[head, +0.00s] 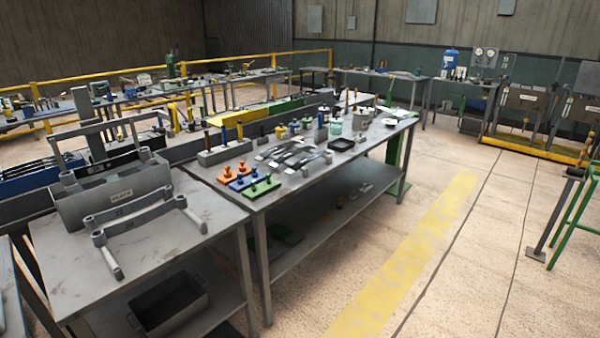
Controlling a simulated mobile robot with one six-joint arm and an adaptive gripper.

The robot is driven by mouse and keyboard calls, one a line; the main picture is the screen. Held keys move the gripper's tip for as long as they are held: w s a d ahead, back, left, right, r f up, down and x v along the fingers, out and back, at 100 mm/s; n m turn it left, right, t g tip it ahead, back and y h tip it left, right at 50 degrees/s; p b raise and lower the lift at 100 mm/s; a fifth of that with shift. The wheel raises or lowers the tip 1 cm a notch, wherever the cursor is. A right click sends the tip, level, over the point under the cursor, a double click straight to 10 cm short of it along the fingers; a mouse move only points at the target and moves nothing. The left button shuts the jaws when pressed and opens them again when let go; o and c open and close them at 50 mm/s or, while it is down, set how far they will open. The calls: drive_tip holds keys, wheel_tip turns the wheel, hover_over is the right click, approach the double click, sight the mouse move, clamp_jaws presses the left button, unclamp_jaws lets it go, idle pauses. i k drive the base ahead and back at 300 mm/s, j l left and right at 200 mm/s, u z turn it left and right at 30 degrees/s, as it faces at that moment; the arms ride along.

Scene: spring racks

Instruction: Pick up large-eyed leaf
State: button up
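On the near-left grey table are two dark grey bars with round eyes at their ends. The nearer leaf (140,216) lies in front of a grey bin, with a pin-like rod at each end. The farther leaf (105,170) lies along the bin's back side, its eyes near the bin's ends. I cannot tell from this view which has the larger eyes. The labelled grey bin (85,208) stands between them. My gripper is not in view.
The middle table (240,205) holds flat grey strips (295,152), coloured pegged plates (240,178), a black tray (341,144) and several small parts. An open box (130,322) sits on the shelf below the left table.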

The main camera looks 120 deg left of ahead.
sight(69, 178)
drive_tip(key=u, duration=4.9)
